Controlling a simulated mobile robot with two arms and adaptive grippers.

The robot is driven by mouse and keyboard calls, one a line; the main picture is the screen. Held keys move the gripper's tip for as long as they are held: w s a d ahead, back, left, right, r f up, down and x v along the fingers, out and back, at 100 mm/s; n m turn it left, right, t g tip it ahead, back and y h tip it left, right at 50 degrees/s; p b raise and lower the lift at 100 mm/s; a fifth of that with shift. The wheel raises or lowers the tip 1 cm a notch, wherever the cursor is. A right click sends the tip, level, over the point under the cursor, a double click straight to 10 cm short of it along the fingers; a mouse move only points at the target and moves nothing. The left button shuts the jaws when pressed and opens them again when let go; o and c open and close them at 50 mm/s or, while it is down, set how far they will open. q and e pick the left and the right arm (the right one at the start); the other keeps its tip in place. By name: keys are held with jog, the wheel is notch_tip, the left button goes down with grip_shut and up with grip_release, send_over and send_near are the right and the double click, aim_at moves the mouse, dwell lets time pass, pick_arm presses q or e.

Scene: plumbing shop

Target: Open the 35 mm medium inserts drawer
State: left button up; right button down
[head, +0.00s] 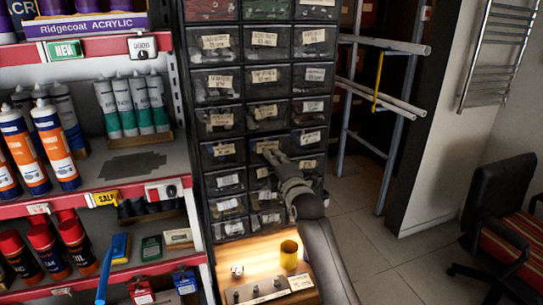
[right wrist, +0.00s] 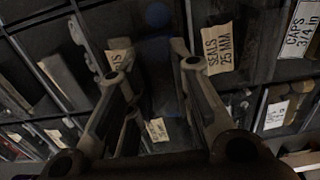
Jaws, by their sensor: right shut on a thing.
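A tall cabinet of small dark drawers with paper labels (head: 264,75) stands in the middle of the head view. The labels are too small to read there, so I cannot tell which is the 35 mm medium inserts drawer. My right gripper (head: 275,157) is at the middle column, against the lower drawers. In the right wrist view its two fingers (right wrist: 149,52) stand either side of a dark, bluish part of a drawer front (right wrist: 160,85), and the gripper is shut on it. Nearby labels there include "SEALS 25 MM" (right wrist: 219,48) and "CAPS 3/4 in" (right wrist: 301,28). My left gripper is not in view.
A lit wooden ledge below the drawers holds a yellow cup (head: 289,254) and small fittings. A shelf with tubes (head: 52,145) stands close on the left. A pipe rack (head: 385,95) and a chair (head: 505,205) are on the right, with open tiled floor between.

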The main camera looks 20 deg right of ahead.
jog(key=s+p, duration=0.5)
jog(key=s, duration=0.6)
jog(key=shift+s+d+f, duration=0.2)
jog(key=shift+s+f, duration=0.05)
jog(key=shift+f, duration=0.05)
jog(key=c, duration=1.6)
grip_release()
jog(key=shift+o, duration=1.1)
jog(key=shift+w, duration=0.15)
jog(key=s, duration=1.2)
jog(key=shift+d, duration=0.25)
